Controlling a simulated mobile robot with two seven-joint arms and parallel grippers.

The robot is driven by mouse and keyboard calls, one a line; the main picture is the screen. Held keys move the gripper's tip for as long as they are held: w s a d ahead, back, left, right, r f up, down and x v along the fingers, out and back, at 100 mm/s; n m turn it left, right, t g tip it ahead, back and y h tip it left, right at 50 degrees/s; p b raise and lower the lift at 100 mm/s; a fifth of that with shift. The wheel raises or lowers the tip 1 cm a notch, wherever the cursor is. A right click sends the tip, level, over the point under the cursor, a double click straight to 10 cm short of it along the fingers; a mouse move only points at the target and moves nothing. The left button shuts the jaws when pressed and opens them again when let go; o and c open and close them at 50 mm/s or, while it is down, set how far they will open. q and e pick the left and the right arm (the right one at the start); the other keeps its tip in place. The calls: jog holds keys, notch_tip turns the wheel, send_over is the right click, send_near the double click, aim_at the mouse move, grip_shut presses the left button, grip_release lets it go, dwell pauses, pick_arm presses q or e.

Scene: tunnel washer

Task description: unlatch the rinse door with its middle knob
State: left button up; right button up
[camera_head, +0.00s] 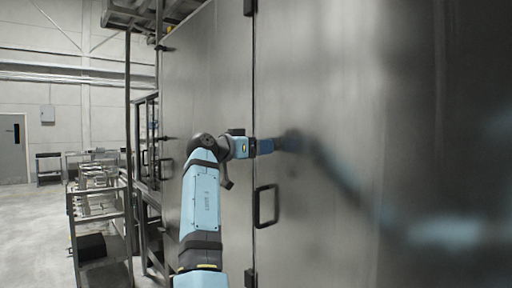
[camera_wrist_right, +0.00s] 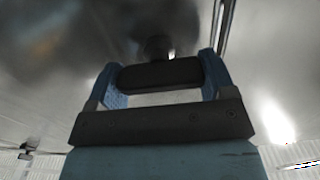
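The rinse door (camera_head: 330,220) is a tall, shiny metal panel that fills the right of the head view. My right gripper (camera_head: 268,146) is at the door, near its left edge and above a black pull handle (camera_head: 266,206). In the right wrist view, the middle knob (camera_wrist_right: 160,75) is a dark rounded bar on a short stem. It lies between the two blue fingers of my right gripper (camera_wrist_right: 162,80), and its ends meet them with no clear gap. The fingers hide the knob in the head view. My left gripper is out of view.
A vertical seam (camera_head: 253,90) runs beside the door's left edge, with another metal panel (camera_head: 205,80) left of it. Metal rack shelving (camera_head: 100,215) stands at the left on open floor. The door surface mirrors my arm.

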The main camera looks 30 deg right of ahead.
dwell(0.3)
jog(key=shift+r+n+p, duration=0.1)
jog(key=shift+n+p, duration=0.75)
jog(key=shift+n, duration=0.15)
jog(key=n+p, duration=0.2)
jog(key=shift+w+n, duration=0.1)
jog(key=shift+n, duration=0.2)
jog(key=n+p, duration=0.3)
jog(key=n, duration=0.2)
jog(key=shift+w+p, duration=0.1)
jog(key=shift+p, duration=0.3)
jog(key=n+p, duration=0.3)
jog(key=n, duration=0.2)
jog(key=shift+n+p, duration=1)
jog(key=shift+p, duration=0.1)
jog(key=shift+f+n+p, duration=0.3)
jog(key=shift+n+p, duration=0.25)
jog(key=shift+n, duration=0.15)
